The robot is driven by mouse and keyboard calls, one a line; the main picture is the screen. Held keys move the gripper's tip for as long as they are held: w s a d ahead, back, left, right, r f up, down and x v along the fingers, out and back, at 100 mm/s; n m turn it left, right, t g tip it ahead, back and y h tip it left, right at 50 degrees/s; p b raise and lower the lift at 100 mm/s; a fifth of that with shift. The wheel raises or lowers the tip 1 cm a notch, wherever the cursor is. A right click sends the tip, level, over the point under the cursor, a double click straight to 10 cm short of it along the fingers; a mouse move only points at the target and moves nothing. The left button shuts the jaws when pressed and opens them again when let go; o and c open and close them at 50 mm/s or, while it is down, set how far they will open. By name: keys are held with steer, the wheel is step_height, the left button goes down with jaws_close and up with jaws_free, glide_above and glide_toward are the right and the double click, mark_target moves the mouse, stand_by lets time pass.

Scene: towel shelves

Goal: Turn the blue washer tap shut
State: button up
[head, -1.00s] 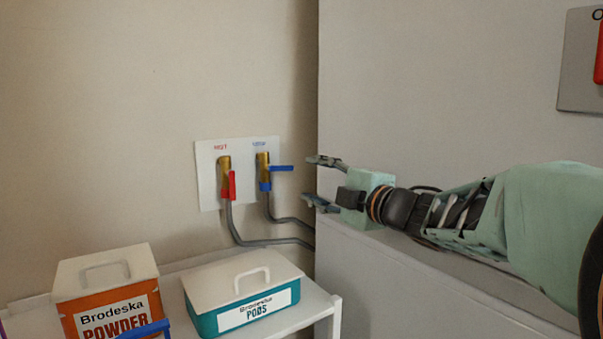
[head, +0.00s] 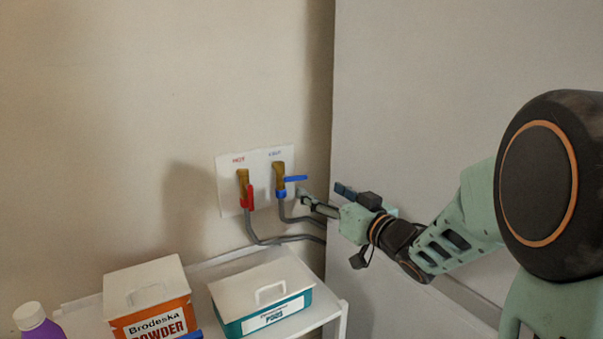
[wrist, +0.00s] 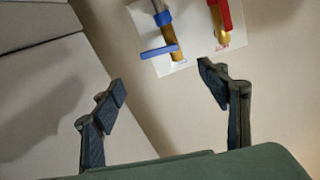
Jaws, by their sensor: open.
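The blue tap handle (head: 295,179) sticks out sideways to the right from a brass valve (head: 279,172) on the white wall plate (head: 228,203). In the wrist view the blue handle (wrist: 158,51) shows beyond the fingertips, toward the top. The red tap handle (head: 248,197) beside it points down along its valve. My gripper (head: 322,196) is open and empty, just right of and slightly below the blue handle, apart from it. In the wrist view my gripper (wrist: 162,80) has its fingers spread wide with nothing between them.
Grey hoses (head: 283,239) run down from the taps and to the right. A tall grey panel (head: 420,70) stands right of the taps, close to my arm. Below, a white shelf (head: 334,312) holds an orange powder box (head: 150,318), a teal pods box (head: 235,326) and a purple bottle (head: 40,330).

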mark_target(301, 178)
steer(key=x, duration=0.9)
steer(key=shift+w+a, duration=0.2)
steer(key=shift+w, duration=0.05)
steer(key=c, duration=1.1)
steer(key=shift+n+b, duration=0.6)
steer(key=shift+b, duration=0.1)
steer(key=shift+c, duration=0.2)
steer(key=shift+r, duration=0.2)
steer(key=o, duration=1.1)
steer(key=shift+o, duration=0.2)
steer(key=v, duration=1.2)
